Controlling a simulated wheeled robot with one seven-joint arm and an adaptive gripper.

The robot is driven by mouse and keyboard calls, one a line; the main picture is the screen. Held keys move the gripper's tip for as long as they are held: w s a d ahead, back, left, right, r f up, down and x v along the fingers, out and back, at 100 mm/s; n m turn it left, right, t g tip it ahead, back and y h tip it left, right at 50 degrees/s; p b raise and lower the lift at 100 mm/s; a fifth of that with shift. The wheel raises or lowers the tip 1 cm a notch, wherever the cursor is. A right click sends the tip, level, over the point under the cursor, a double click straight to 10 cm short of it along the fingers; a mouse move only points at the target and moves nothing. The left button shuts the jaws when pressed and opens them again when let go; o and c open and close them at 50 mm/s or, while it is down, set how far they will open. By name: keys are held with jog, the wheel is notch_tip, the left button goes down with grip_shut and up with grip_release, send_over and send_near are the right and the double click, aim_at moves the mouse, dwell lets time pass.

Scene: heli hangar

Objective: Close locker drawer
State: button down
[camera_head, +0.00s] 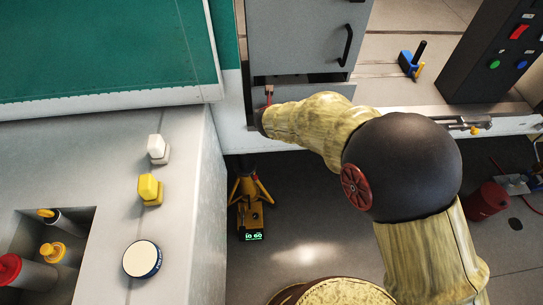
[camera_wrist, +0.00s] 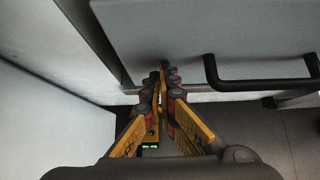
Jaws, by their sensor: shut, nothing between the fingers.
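A grey locker (camera_head: 300,12) stands at the top centre of the head view. A grey drawer front (camera_head: 295,45) with a black bar handle (camera_head: 346,45) is on it, with a dark gap below. How far the drawer stands out I cannot tell. In the wrist view the grey front (camera_wrist: 170,35) fills the top, with its black handle (camera_wrist: 262,82) at right. My gripper (camera_wrist: 164,74) is shut and empty, its fingertips at the front's lower edge; contact is unclear. In the head view my gripper (camera_head: 268,92) is mostly hidden behind my arm, left of the handle.
A grey counter (camera_head: 110,190) with white and yellow switches is at left. A yellow tripod device (camera_head: 250,208) with a green display stands on the floor. A dark control box (camera_head: 500,55) and a blue tool (camera_head: 408,62) are at upper right. A red can (camera_head: 488,200) is at right.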

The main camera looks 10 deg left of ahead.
aim_at(266, 101)
jog(key=w, duration=0.2)
jog(key=w+a+p, duration=0.1)
jog(key=w, duration=0.2)
jog(key=shift+w+a, duration=0.3)
jog(key=shift+r+p, duration=0.1)
jog(key=shift+p, duration=0.2)
jog(key=shift+w+r, duration=0.1)
